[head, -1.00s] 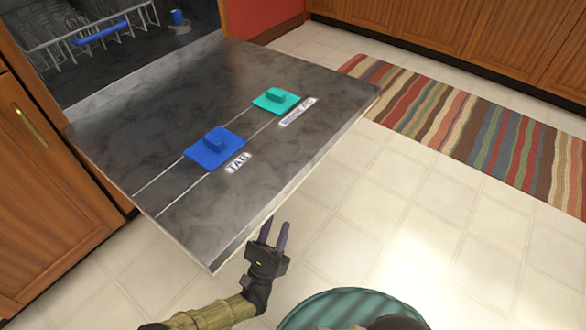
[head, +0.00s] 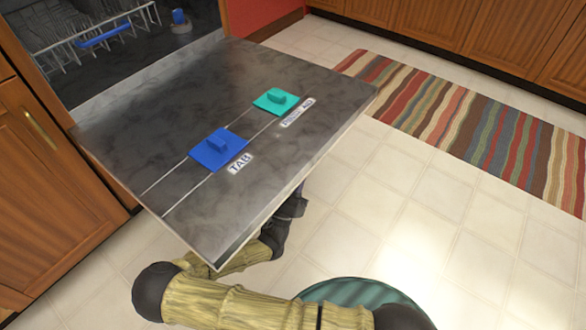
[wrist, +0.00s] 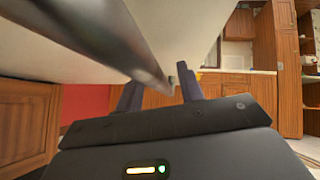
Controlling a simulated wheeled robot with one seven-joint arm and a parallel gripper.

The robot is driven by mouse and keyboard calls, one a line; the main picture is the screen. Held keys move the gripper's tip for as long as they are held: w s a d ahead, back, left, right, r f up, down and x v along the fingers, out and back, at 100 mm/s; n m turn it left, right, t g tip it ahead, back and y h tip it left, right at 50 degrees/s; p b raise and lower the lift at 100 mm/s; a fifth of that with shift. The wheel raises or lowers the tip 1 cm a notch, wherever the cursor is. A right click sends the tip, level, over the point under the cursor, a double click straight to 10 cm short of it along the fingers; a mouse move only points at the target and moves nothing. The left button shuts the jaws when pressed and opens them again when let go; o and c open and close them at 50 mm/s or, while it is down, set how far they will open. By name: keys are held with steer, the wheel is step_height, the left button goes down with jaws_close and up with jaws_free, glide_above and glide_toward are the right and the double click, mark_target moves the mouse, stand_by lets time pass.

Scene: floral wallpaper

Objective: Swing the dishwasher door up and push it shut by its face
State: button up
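The dishwasher door (head: 300,80) hangs open and roughly level. Its dark grey inner side faces up, with a blue tab lid (head: 218,149) and a teal rinse-aid lid (head: 276,101) on it. My gripper (wrist: 158,80) is under the door near its front edge, mostly hidden by the door in the head view. Contact cannot be told.
The dishwasher's inside (head: 110,40) shows a rack at upper left. Wooden cabinets (head: 50,180) flank it on the left. A striped rug (head: 470,120) lies on the tiled floor (head: 390,200) to the right.

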jaws_close()
steer(key=shift+r, duration=0.15)
